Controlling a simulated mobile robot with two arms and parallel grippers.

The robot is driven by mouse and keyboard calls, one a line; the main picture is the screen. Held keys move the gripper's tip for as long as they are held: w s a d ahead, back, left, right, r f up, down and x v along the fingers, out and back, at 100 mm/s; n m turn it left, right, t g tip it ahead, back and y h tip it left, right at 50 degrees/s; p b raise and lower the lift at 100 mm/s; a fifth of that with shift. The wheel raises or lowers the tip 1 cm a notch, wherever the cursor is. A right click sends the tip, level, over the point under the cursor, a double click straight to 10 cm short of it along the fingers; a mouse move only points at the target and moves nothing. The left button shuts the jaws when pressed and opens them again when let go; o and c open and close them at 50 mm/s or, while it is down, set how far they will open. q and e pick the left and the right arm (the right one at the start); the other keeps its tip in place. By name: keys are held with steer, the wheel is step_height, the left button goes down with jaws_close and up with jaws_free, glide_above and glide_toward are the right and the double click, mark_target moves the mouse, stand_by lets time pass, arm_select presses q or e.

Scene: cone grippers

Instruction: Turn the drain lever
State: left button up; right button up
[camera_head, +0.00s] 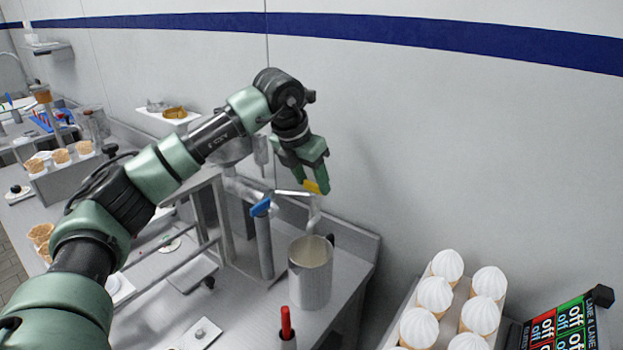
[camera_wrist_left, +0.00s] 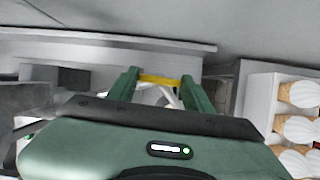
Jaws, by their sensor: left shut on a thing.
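The drain lever (camera_head: 312,187) has a yellow grip on a thin metal rod above the spout, by the back wall. Its yellow grip also shows in the left wrist view (camera_wrist_left: 158,81), crosswise between the two green fingers. My left gripper (camera_head: 308,181) reaches down from above and is shut on the yellow grip; the fingers partly cover it in the head view. A metal pitcher (camera_head: 310,276) stands upright below the spout. My right gripper is not in view.
A blue-handled lever (camera_head: 261,208) tops a metal post left of the pitcher. A red handle (camera_head: 286,320) stands up in front. White-topped cones (camera_head: 435,294) sit in a rack at the right, beside an "off" panel (camera_head: 562,330). The wall is close behind the lever.

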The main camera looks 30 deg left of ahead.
arm_select(q)
steer(key=m, duration=0.2)
steer(key=m+h+p, duration=0.1)
steer(key=shift+w+a+r+m+p, duration=0.1)
steer(key=shift+r+m+p, duration=0.1)
steer(key=shift+m+p, duration=0.15)
steer(key=m+g+h+p, duration=0.1)
steer(key=m, duration=0.1)
steer(key=m+g+h+p, duration=0.1)
steer(key=m+p, duration=0.1)
steer(key=m, duration=0.1)
steer(key=shift+w+a+m, duration=0.1)
steer(key=shift+m, duration=0.25)
steer(key=m+g+p, duration=0.1)
steer(key=m+p, duration=0.1)
steer(key=m, duration=0.1)
steer(key=shift+w+m, duration=0.1)
steer(key=shift+m, duration=0.2)
steer(key=shift+w+f+m+g+h+p, duration=0.15)
steer(key=shift+m+g+p, duration=0.3)
steer(key=shift+m, duration=0.55)
steer(key=shift+s+r+m+g+h+p, duration=0.15)
steer(key=shift+m+g+p, duration=0.25)
steer(key=shift+m, duration=0.6)
steer(key=shift+w+f, duration=0.1)
steer(key=shift+f, duration=0.05)
steer(key=o, duration=1.4)
